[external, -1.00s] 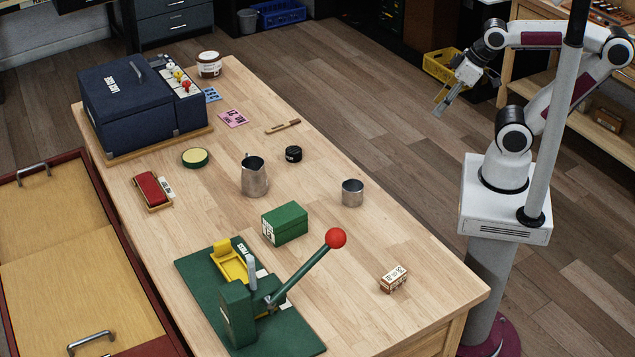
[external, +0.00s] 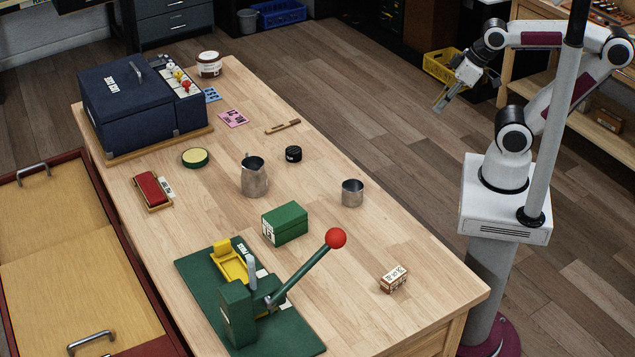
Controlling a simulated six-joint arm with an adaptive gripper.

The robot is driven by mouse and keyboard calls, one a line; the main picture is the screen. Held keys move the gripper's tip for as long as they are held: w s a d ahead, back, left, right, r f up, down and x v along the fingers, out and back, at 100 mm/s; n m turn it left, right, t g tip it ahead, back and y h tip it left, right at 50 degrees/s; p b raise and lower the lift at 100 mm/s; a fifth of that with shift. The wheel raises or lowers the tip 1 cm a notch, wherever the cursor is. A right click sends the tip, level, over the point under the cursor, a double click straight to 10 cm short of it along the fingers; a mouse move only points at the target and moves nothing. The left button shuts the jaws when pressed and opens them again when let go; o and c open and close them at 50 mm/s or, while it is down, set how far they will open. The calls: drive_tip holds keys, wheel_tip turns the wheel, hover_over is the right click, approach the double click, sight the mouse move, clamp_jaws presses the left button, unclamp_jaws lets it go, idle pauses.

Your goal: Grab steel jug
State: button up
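The steel jug (external: 254,176) stands upright near the middle of the wooden table. It is a plain grey metal jug with its open top facing up. My gripper (external: 440,106) hangs in the air at the upper right, beyond the table's right edge and well away from the jug. Nothing shows held in it. Its fingers are too small here to tell how far apart they are.
A smaller steel cup (external: 352,193) stands right of the jug, with a black round tin (external: 293,154) behind. A green box (external: 285,223) and a lever press (external: 245,305) with a red-knobbed handle (external: 336,239) stand in front. A blue case (external: 125,110) fills the far left.

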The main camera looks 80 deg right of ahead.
idle(0.3)
drive_tip(key=w+d+f+n+t, duration=0.1)
drive_tip(key=w+d+t, duration=0.1)
drive_tip(key=w, duration=1.4)
drive_tip(key=w+d+t, duration=0.1)
drive_tip(key=w+t, duration=0.1)
drive_tip(key=w, duration=1.5)
drive_tip(key=w+a+f+n+t+y, duration=0.1)
drive_tip(key=w+a+f+n+t, duration=0.1)
drive_tip(key=w+f, duration=0.75)
drive_tip(key=w+a+f+y, duration=0.1)
drive_tip(key=w+f, duration=0.1)
drive_tip(key=f, duration=0.1)
drive_tip(key=w+a+f+n+y, duration=0.1)
drive_tip(key=w+a+f+y, duration=0.1)
drive_tip(key=w+f, duration=0.1)
drive_tip(key=w+a+f+t+y, duration=0.1)
drive_tip(key=w+a+f, duration=0.1)
drive_tip(key=f, duration=0.3)
drive_tip(key=shift+w+a+n, duration=0.25)
drive_tip(key=shift+w+n, duration=0.05)
drive_tip(key=shift+w, duration=0.05)
drive_tip(key=shift+x, duration=1.3)
